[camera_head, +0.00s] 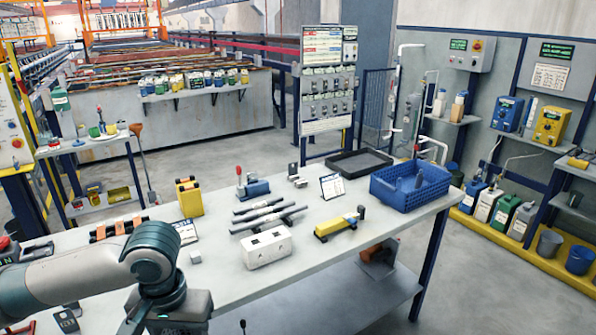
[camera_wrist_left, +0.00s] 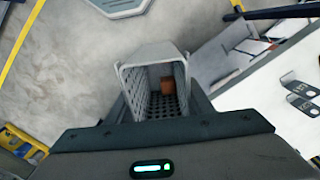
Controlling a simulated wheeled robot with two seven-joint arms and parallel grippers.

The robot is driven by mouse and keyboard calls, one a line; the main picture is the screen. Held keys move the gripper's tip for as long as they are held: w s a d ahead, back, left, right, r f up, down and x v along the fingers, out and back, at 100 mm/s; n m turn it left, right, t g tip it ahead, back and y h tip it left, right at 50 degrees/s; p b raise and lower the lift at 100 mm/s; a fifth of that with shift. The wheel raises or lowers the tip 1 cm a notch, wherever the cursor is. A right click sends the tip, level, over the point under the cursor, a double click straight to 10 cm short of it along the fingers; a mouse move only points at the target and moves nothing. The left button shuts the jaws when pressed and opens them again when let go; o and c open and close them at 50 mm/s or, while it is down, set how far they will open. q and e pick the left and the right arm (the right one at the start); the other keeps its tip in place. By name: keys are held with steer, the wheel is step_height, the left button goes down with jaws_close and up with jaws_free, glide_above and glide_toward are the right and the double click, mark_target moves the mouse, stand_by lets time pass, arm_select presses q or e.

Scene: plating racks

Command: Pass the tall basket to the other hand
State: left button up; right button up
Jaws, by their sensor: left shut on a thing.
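The tall basket (camera_wrist_left: 138,88) is grey with perforated walls, and I look down into its open top in the left wrist view. A small brown block (camera_wrist_left: 168,86) lies inside it. My left gripper (camera_wrist_left: 162,108) is shut on the basket, with its dark fingers at the basket's sides. In the head view my left arm bends down at the lower left, over the table's near edge; the fingertips and the basket are hidden there. My right gripper is in neither view.
The long grey table (camera_head: 330,240) carries a white block with sockets (camera_head: 266,249), a yellow tool (camera_head: 338,225), dark bars (camera_head: 268,215), a blue crate (camera_head: 410,198) and a black tray (camera_head: 360,163).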

arm_select(q)
steer(key=shift+s, duration=0.15)
steer(key=shift+d+r, duration=0.1)
steer(key=shift+d, duration=0.1)
stand_by(0.4)
steer(key=w+d+r+m, duration=0.2)
steer(key=d+r+m, duration=0.2)
steer(key=d, duration=0.3)
steer(key=w+d+r+m, duration=0.2)
steer(key=d+r+m, duration=0.1)
steer(key=d+r, duration=0.3)
steer(key=shift+w+d+m, duration=0.25)
steer(key=shift+d+m, duration=0.15)
steer(key=w+d+f+m, duration=0.4)
steer(key=f, duration=0.2)
steer(key=shift+w+m, duration=0.3)
steer(key=shift+w, duration=0.1)
steer(key=shift+d, duration=0.1)
